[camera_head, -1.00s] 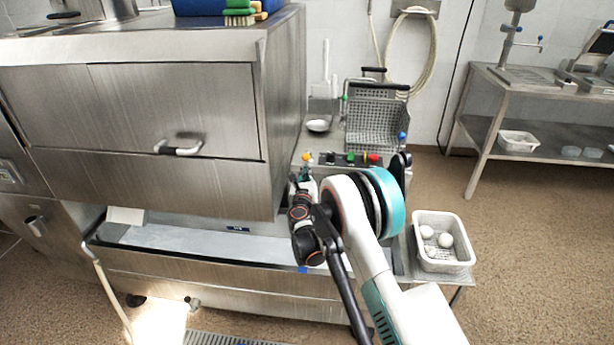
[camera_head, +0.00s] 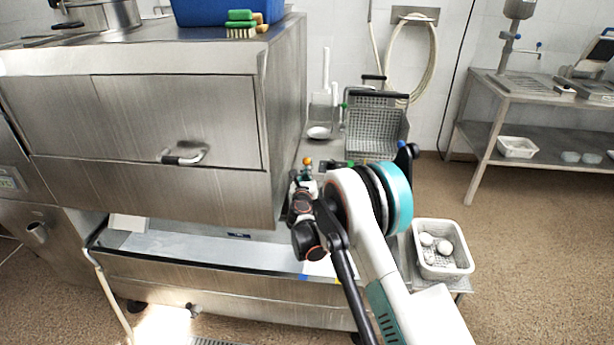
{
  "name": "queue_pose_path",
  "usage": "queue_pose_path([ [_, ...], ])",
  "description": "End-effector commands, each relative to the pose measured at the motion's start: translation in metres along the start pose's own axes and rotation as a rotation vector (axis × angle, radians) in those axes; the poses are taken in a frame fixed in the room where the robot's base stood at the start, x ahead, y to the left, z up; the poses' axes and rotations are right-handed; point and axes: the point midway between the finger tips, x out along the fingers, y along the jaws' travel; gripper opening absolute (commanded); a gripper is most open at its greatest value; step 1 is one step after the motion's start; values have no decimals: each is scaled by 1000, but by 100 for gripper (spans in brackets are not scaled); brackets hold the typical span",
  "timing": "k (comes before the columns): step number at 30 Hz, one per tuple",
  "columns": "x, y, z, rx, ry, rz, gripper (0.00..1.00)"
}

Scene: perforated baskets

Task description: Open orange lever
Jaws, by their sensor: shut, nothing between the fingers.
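The orange lever shows as a small orange knob (camera_head: 308,161) on the counter, just right of the large steel cabinet. My gripper (camera_head: 301,180) is just below the knob in the picture, pointing away from the camera. My arm partly hides it, and its fingers are small and hard to make out. It is shut and holds nothing. I cannot tell whether it touches the lever. The lower part of the lever is hidden behind the gripper.
The steel cabinet (camera_head: 180,120) stands close on the left. A perforated basket (camera_head: 375,125) and a ladle (camera_head: 319,132) are behind. A white basket (camera_head: 442,262) with white round items sits at right. Open floor lies further right.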

Motion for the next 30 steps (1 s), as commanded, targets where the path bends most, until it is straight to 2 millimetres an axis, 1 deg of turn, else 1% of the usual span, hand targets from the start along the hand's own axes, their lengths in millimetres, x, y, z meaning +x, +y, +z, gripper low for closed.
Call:
queue_pose_path([
  [5, 0, 1, -6, 0, 0, 0, 0],
  [8, 0, 2, -15, 0, 0, -1, 0],
  [13, 0, 5, -41, 0, 1, -3, 0],
  [16, -23, 5, -34, 0, 0, -1, 0],
  [21, -58, 4, -32, -1, 1, -2, 0],
  [24, -76, 4, -32, 0, 0, -1, 0],
  [27, -88, 4, -33, 0, 1, -3, 0],
  [30, -96, 4, -33, 0, 1, -3, 0],
])
